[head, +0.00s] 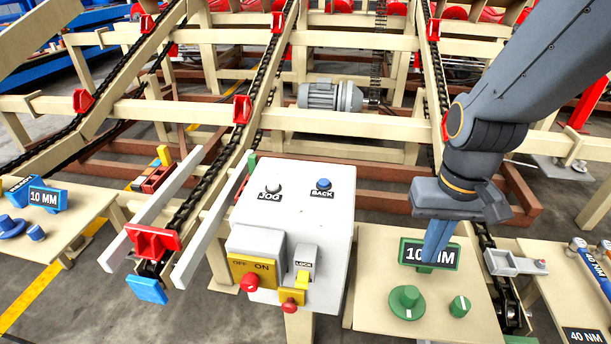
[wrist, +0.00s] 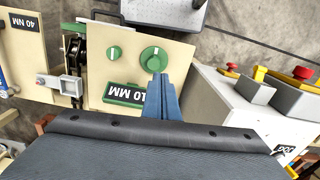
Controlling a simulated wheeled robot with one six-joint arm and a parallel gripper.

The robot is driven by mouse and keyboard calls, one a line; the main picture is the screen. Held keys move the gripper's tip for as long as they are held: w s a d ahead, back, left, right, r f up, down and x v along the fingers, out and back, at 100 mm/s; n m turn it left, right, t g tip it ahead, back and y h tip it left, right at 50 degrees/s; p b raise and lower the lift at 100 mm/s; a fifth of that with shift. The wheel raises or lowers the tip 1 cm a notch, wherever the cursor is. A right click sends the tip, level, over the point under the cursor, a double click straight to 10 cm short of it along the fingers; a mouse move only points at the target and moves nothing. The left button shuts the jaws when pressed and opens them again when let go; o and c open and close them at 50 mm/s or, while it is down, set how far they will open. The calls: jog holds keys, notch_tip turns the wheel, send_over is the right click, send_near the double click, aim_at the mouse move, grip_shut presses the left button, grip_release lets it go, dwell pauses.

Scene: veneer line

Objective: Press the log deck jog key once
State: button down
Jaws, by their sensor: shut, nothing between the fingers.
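The jog key (head: 274,187) is a small grey round button above a JOG label (head: 269,197) on the sloping top of a white control box (head: 335,220). My gripper (head: 430,264) is shut and empty, pointing down to the right of the box, in front of the green 10 MM sign (head: 412,247). In the wrist view, my blue fingers (wrist: 159,78) overlap the sign's edge and point toward a green dial. I cannot tell whether they touch anything.
A blue BACK button (head: 323,184) sits right of the jog key. Below are a yellow ON/OFF panel (head: 258,271) with a red knob and a yellow LOCK part (head: 302,281). Green dials (head: 406,302) stand on the right table. Chain rails run left of the box.

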jog(key=shift+d, duration=0.1)
jog(key=w+a+r+m+y+p, duration=0.1)
jog(key=w+a+r+m+p, duration=0.1)
jog(key=a, duration=0.4)
jog(key=w+a+r+m+y+p, duration=0.2)
jog(key=a+r+p, duration=0.1)
jog(key=a+p, duration=0.1)
jog(key=w+a+r+m+y+p, duration=0.2)
jog(key=a+p, duration=0.2)
jog(key=a, duration=0.3)
jog(key=shift+a+r, duration=0.3)
jog(key=shift+r, duration=0.05)
jog(key=w+a+r+m+t+y+p, duration=0.3)
jog(key=w+a+r+m+p, duration=0.2)
jog(key=a, duration=0.8)
jog(key=w+m+p, duration=0.2)
jog(key=w+p, duration=0.1)
jog(key=w, duration=0.1)
jog(key=shift+w+a+r+m+t, duration=0.2)
jog(key=shift+w+m+t, duration=0.1)
jog(key=shift+w, duration=0.05)
jog(key=b, duration=0.3)
send_over(278, 185)
notch_tip(278, 185, down, 7)
jog(key=shift+r, duration=0.15)
jog(key=shift+f+b, duration=1.05)
jog(key=shift+b, duration=0.45)
